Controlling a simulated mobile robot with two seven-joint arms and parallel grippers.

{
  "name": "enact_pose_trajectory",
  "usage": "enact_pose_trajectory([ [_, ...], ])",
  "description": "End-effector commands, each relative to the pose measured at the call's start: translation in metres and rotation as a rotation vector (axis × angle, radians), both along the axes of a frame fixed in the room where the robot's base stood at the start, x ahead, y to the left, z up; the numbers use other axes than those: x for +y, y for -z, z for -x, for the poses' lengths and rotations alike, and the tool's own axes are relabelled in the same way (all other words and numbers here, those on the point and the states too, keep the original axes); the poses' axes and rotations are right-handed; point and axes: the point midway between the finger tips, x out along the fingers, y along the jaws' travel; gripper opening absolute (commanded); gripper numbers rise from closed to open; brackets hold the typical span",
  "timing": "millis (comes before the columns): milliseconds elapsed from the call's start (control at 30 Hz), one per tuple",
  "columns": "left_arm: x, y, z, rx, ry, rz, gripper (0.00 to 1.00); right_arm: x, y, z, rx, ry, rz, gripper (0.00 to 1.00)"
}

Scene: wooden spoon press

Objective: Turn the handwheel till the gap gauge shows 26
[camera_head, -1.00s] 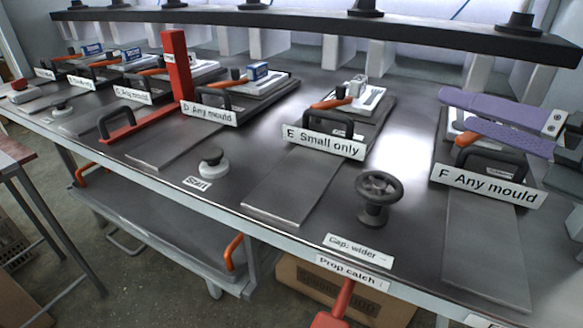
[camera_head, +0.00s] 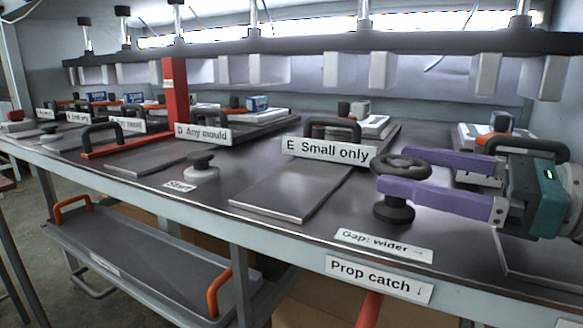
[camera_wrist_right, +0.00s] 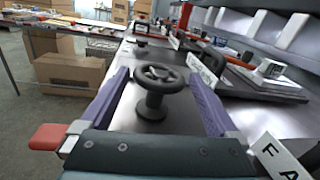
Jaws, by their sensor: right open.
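The black handwheel (camera_head: 402,164) stands upright on its short post on the bench, behind the "Gap: wider" label (camera_head: 384,245). It also shows in the wrist view (camera_wrist_right: 159,76). My right gripper (camera_head: 405,173), with purple fingers, comes in from the right and is open. Its fingers lie on either side of the wheel; in the wrist view the wheel sits between the fingertips (camera_wrist_right: 158,77) with room at both sides. I cannot tell whether either finger touches it. No gap gauge reading is legible. My left gripper is not in view.
Mould station E (camera_head: 328,151) stands left of the wheel, with a flat plate (camera_head: 290,195) before it. A Start button (camera_head: 201,168) is further left. The "Prop catch" label (camera_head: 380,279) is on the bench's front edge. A long dark beam (camera_head: 300,44) spans the back.

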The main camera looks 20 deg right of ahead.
Motion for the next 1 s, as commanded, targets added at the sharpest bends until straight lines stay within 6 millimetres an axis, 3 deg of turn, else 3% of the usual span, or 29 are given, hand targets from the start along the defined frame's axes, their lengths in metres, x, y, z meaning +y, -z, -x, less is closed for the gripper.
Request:
enact_pose_trajectory([
  [300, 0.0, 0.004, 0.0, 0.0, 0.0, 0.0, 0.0, 0.015, 0.0, -0.024, 0.0, 0.001, -0.001, 0.96],
  [667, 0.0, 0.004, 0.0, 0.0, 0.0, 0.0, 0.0, 0.016, 0.0, -0.026, 0.002, 0.001, -0.001, 0.95],
  [1000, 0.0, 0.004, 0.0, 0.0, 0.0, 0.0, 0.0, 0.016, 0.0, -0.026, 0.002, 0.002, -0.001, 0.56],
])
